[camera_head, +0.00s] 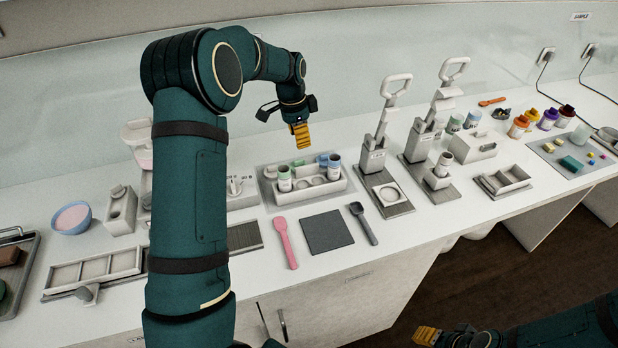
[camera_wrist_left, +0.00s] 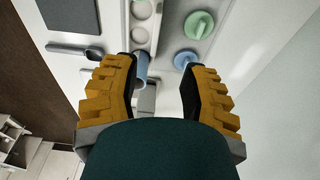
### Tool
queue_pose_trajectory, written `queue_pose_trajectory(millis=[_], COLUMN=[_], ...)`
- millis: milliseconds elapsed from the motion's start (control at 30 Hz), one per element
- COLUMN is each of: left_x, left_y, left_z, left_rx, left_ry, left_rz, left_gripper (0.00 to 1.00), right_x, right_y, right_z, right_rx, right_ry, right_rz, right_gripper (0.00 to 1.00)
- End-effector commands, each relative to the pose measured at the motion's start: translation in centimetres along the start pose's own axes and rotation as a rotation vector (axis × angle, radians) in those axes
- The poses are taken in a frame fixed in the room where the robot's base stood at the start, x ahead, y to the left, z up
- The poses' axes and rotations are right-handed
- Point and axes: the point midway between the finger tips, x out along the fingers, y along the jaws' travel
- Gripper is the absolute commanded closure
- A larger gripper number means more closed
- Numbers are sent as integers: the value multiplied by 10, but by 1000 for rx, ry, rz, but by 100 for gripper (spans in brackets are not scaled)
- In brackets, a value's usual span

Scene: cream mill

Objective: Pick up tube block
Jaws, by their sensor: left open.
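The tube block appears to be the white rack (camera_head: 312,194) with round holes, standing in a grey tray in the middle of the counter in the head view. It holds jars at its ends, and some of its holes are empty. My left gripper (camera_head: 301,138) is above and behind the rack, pointing down. In the left wrist view, my left gripper (camera_wrist_left: 158,68) is open, and part of the white rack (camera_wrist_left: 154,38) shows ahead of its fingers. A blue-grey jar (camera_wrist_left: 141,66) shows beside one finger; contact cannot be told. My right gripper (camera_head: 428,335) shows partly at the bottom edge.
Green (camera_wrist_left: 200,25) and blue (camera_wrist_left: 185,59) lids lie beside the rack. A pink spoon (camera_head: 285,243), a dark square mat (camera_head: 328,232) and a dark spoon (camera_head: 363,223) lie in front. Two lever presses (camera_head: 374,160) (camera_head: 420,143) stand to the right.

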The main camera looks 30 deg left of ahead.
Motion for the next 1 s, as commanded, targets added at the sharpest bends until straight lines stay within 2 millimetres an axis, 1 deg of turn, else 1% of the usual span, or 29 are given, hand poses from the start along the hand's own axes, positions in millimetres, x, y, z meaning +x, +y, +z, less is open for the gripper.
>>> queue_pose_trajectory(millis=[67,300,400,500,667,1000], left_x=[9,54,70,80,88,131], left_y=[1,1,1,1,1,4], left_z=[0,0,0,0,-1,-5], left_rx=[0,0,0,0,0,-1], left_ry=[-3,-2,-2,-2,-1,-2], left_rz=[4,5,3,3,2,3], left_gripper=[56,56,56,56,56,56], right_x=[0,2,2,2,2,0], right_y=[0,1,1,1,1,0], right_z=[0,0,0,0,0,0], right_rx=[1,1,1,1,0,0], right_ry=[0,-1,-1,0,0,0], right_rz=[0,1,1,1,1,0], right_gripper=[53,53,53,53,53,53])
